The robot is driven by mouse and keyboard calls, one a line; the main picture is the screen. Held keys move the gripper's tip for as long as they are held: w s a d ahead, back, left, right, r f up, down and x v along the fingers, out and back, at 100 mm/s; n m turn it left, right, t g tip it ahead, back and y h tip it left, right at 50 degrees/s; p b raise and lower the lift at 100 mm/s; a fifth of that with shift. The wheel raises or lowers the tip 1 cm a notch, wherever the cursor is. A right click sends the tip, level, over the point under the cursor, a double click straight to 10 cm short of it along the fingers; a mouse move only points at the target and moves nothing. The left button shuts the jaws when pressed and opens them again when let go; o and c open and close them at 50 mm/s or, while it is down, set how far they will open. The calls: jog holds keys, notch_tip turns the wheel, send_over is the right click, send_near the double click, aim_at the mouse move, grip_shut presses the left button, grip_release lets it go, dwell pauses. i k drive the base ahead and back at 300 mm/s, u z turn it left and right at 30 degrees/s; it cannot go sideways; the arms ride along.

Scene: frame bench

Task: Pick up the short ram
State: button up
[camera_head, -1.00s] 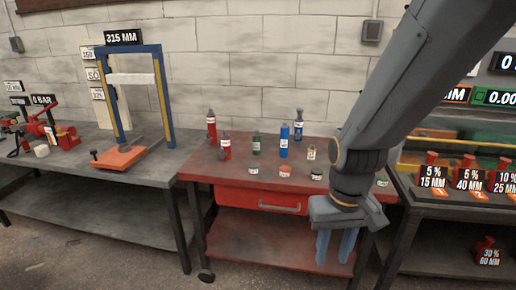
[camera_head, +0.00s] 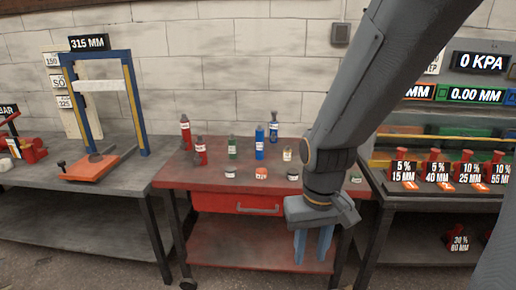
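Several red rams with black-and-white labels stand in a row on the right bench: one reads 5 % 15 MM (camera_head: 402,172), one 5 % 40 MM (camera_head: 436,171), one 10 % 25 MM (camera_head: 469,173) and one 10 % 55 MM (camera_head: 501,172). Another red ram (camera_head: 456,241), marked 30 % 60 MM, is on the lower shelf. The 15 MM label has the smallest millimetre figure. My gripper (camera_head: 312,255) points down in front of the red cart, left of the rams and apart from them. Its two blue fingers are spread with nothing between them.
The red cart (camera_head: 176,177) carries several bottles and small jars. A blue press frame (camera_head: 138,105) marked 315 MM stands on the left bench (camera_head: 30,179). The right bench has display panels (camera_head: 482,61) behind the rams. My arm hides part of the right side.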

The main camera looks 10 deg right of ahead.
aim_at(201, 159)
jog(key=z, duration=0.15)
jog(key=k, duration=0.35)
jog(key=u, duration=1.2)
jog(key=i, duration=0.9)
jog(key=u, duration=0.4)
jog(key=i, duration=1.45)
jog(key=k, duration=1.15)
jog(key=u, duration=0.15)
